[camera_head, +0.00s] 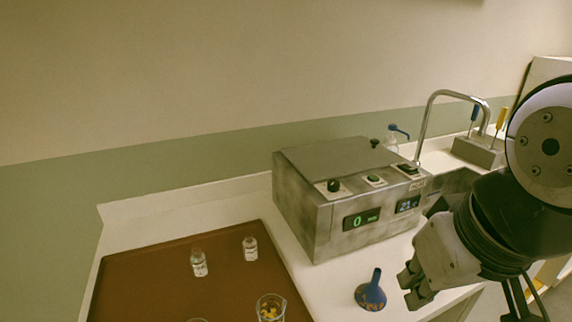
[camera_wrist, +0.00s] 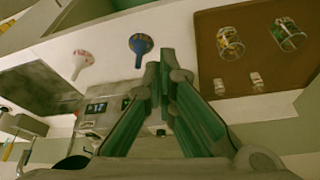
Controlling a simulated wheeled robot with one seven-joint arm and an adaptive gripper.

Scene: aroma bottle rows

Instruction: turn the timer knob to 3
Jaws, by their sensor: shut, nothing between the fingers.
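The metal box device (camera_head: 300,210) stands on the white counter. A black knob (camera_head: 334,185) sits on its top front edge above a green display (camera_head: 360,218) reading 0 min. A bluish display (camera_head: 408,204) to the right seems to read 21. My gripper (camera_head: 411,286) is in front and to the right of the device, apart from it. In the wrist view my gripper (camera_wrist: 160,72) has its fingers together, empty. Part of the device (camera_wrist: 104,120) shows beside the fingers there; the timer knob cannot be made out in that view.
A blue funnel (camera_head: 371,292) stands on the counter left of my gripper. A brown tray (camera_head: 170,275) at left holds two small bottles (camera_head: 199,263) (camera_head: 250,248) and a beaker (camera_head: 270,309). A curved faucet (camera_head: 440,93) rises behind the device.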

